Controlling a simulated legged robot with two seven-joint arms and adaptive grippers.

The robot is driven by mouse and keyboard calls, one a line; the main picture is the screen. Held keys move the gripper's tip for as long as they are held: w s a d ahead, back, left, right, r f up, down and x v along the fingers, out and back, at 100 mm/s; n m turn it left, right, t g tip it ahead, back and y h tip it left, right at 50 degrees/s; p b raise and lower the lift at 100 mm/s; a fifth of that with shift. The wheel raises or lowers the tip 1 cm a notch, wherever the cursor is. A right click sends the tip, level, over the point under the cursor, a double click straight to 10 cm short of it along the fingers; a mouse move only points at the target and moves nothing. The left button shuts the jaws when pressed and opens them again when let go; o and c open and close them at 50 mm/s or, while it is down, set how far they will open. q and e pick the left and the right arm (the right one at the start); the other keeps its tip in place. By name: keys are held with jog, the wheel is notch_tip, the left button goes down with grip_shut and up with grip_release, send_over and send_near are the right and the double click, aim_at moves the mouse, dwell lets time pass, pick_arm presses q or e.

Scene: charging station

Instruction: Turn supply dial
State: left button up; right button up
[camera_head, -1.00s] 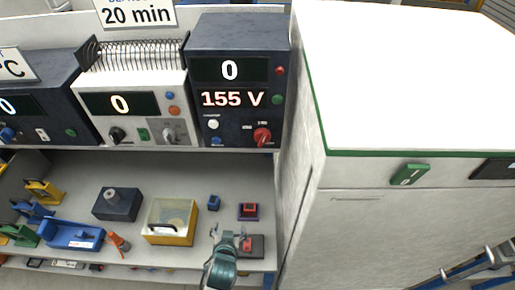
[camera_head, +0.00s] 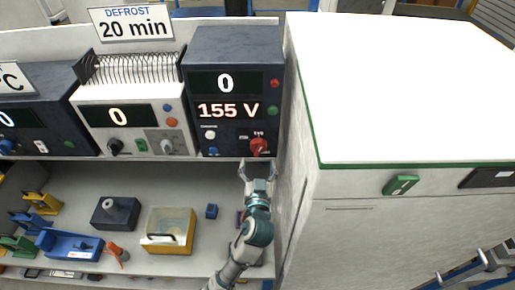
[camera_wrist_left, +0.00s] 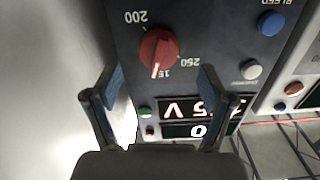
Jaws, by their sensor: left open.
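The supply dial is a red knob (camera_head: 259,146) at the lower right of the dark supply unit (camera_head: 234,65), whose displays read 0 and 155 V. In the left wrist view the red dial (camera_wrist_left: 158,50) shows upside down, its white mark near the 15… label, with 200 and 250 also printed around it. My left gripper (camera_head: 258,165) is open just below the dial in the head view. In the left wrist view its two fingers (camera_wrist_left: 160,88) stand apart, with the dial ahead of the gap and not between them. My right gripper is not in view.
A white cabinet (camera_head: 400,100) stands close on the right of the supply unit. A white unit (camera_head: 133,117) with a coil on top is to the left.

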aim_at(258, 153)
pick_arm(q)
jog(key=w, duration=0.6)
jog(key=shift+d+p, duration=0.25)
jog(key=shift+p, duration=0.15)
jog(key=shift+a, duration=0.15)
jog(key=shift+c, duration=1.3)
jog(key=c, duration=0.9)
jog(key=shift+r+m+p, duration=0.1)
jog(key=shift+m+p, duration=0.55)
jog(key=shift+m, duration=0.25)
